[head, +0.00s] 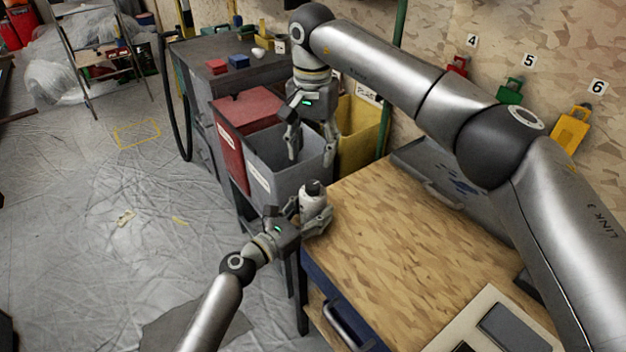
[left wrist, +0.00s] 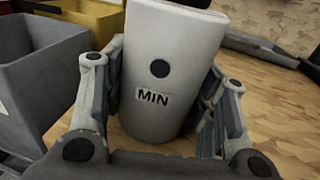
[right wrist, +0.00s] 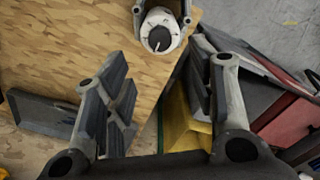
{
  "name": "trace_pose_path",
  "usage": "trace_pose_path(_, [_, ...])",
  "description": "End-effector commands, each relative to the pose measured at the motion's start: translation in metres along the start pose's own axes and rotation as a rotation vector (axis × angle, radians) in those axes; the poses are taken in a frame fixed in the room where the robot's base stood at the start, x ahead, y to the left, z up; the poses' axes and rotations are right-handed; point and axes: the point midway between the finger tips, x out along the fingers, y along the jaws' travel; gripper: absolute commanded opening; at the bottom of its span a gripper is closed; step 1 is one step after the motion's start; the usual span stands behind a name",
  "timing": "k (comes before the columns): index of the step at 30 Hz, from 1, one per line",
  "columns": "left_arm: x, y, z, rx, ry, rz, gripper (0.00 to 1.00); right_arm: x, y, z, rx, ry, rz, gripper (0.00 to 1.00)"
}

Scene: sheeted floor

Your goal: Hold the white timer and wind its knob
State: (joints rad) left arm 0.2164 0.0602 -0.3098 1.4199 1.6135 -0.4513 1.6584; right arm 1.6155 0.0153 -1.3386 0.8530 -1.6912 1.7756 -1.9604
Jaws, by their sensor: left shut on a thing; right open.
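The white timer (head: 309,205) stands upright in my left gripper (head: 315,219), above the left edge of the wooden bench. In the left wrist view the timer (left wrist: 158,118) fills the space between the two fingers, with a black dot and a "MIN" label facing me. Its dark knob (head: 313,187) is on top. In the right wrist view the knob (right wrist: 159,39) shows a pale pointer line, on a white dial with dark marks. My right gripper (head: 313,150) is open and empty, pointing down, higher than the timer and behind it, apart from the knob.
The wooden bench top (head: 420,250) is mostly clear, with a pale panel (head: 500,325) at its front. A grey bin (head: 285,180), a red bin (head: 245,108) and a yellow bin (head: 362,125) stand beyond it. A grey tray (head: 425,175) lies at the wall side.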

Motion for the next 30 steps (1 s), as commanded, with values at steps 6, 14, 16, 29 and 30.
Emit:
trace_pose_path(6, [0.0, 0.0, 0.0, 0.0, 0.0, 0.0, 0.25, 0.047, 0.001, 0.0, 0.003, -0.004, 0.001, 0.51])
trace_pose_path(14, [0.0, 0.0, 0.0, 0.0, 0.0, 0.0, 0.25, 0.084, 0.001, 0.0, 0.003, -0.002, 0.001, 0.51])
trace_pose_path(16, [0.0, 0.0, 0.0, 0.0, 0.0, 0.0, 0.25, 0.089, 0.001, 0.0, 0.003, -0.001, 0.0, 0.51])
trace_pose_path(29, [0.0, 0.0, 0.0, 0.0, 0.0, 0.0, 0.25, 0.093, 0.0, 0.0, 0.003, 0.0, 0.0, 0.41])
trace_pose_path(30, [0.0, 0.0, 0.0, 0.0, 0.0, 0.0, 0.25, 0.093, 0.0, 0.0, 0.003, 0.0, 0.0, 0.36])
